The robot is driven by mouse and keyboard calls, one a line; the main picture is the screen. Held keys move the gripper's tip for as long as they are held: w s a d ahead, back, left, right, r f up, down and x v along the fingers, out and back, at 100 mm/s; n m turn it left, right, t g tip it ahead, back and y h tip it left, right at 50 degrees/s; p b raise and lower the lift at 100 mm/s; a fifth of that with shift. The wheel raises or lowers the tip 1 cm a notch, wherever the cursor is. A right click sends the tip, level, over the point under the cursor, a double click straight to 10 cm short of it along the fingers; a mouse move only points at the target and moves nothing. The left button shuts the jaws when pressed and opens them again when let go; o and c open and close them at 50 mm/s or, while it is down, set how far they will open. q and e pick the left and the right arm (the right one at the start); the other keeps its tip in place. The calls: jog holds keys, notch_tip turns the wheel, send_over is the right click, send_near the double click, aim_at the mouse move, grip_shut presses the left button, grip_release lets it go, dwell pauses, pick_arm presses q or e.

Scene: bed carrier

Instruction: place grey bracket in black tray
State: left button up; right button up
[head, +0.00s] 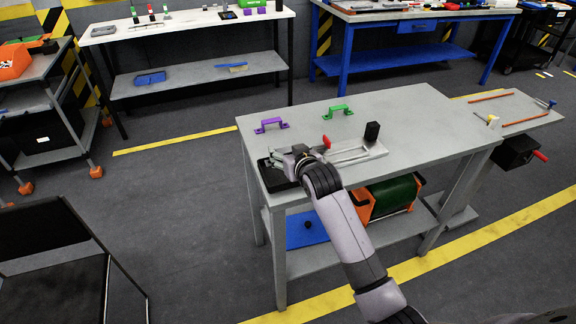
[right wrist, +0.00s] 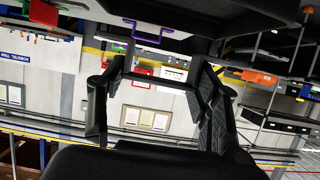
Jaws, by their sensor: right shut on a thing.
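The black tray (head: 272,177) lies at the left front corner of the grey table, partly hidden by my right gripper. My right gripper (head: 284,160) is low over the tray. It is shut on the grey bracket, which shows as a dark grey bar between the fingers in the right wrist view (right wrist: 157,82). In the head view the bracket is mostly hidden by the gripper, and I cannot tell whether it touches the tray. My left gripper is not in view.
A purple bracket (head: 271,125) and a green bracket (head: 338,111) stand at the back of the table (head: 420,115). A metal fixture (head: 355,153) with a red knob (head: 326,142) and a black block (head: 372,131) is just right of the gripper. The table's right part is clear.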

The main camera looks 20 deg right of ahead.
jog(key=shift+f, duration=2.7)
jog(key=o, duration=1.2)
jog(key=shift+o, duration=0.2)
jog(key=shift+r, duration=0.2)
jog(key=v, duration=1.2)
jog(key=shift+d, duration=0.1)
